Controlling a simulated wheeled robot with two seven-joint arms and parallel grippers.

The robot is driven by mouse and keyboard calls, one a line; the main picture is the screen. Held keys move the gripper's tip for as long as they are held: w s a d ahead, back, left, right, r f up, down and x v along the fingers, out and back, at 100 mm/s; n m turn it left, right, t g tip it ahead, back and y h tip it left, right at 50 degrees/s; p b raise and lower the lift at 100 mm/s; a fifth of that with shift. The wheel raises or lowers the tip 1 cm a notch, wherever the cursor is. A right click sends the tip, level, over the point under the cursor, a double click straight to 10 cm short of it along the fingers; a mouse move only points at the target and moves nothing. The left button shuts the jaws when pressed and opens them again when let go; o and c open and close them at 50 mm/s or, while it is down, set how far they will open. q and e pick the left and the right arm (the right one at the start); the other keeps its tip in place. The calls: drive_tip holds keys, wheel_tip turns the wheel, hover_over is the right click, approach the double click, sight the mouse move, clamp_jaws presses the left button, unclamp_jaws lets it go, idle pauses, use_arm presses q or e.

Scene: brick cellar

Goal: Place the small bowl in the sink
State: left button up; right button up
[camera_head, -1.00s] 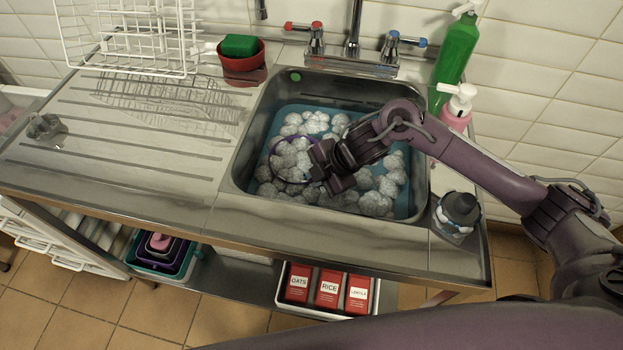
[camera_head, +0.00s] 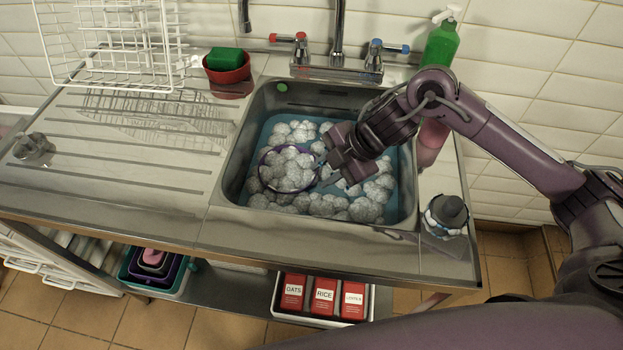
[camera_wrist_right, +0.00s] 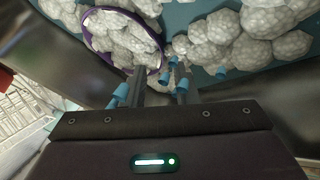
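The small bowl (camera_head: 263,172) has a purple rim and sits in the left half of the sink (camera_head: 240,150), among grey-white foam lumps over blue water. Foam lumps show inside its rim, and its lower part is hidden. It also shows in the right wrist view (camera_wrist_right: 92,42), at upper left. My right gripper (camera_head: 328,176) is just right of the bowl, low over the foam. In the wrist view its blue-tipped fingers (camera_wrist_right: 150,90) are apart with no bowl rim clearly between them, close to the bowl's near right edge. My left gripper is out of view.
The faucet (camera_head: 337,45) stands behind the sink. A green bottle (camera_head: 440,45) and a pink bottle (camera_head: 432,140) stand at right, near my arm. A dark-topped jar (camera_head: 447,212) is at the front right corner. A red pot (camera_head: 228,75) and white rack (camera_head: 110,50) stand at left.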

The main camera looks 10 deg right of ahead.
drive_tip(key=shift+v, duration=1.2)
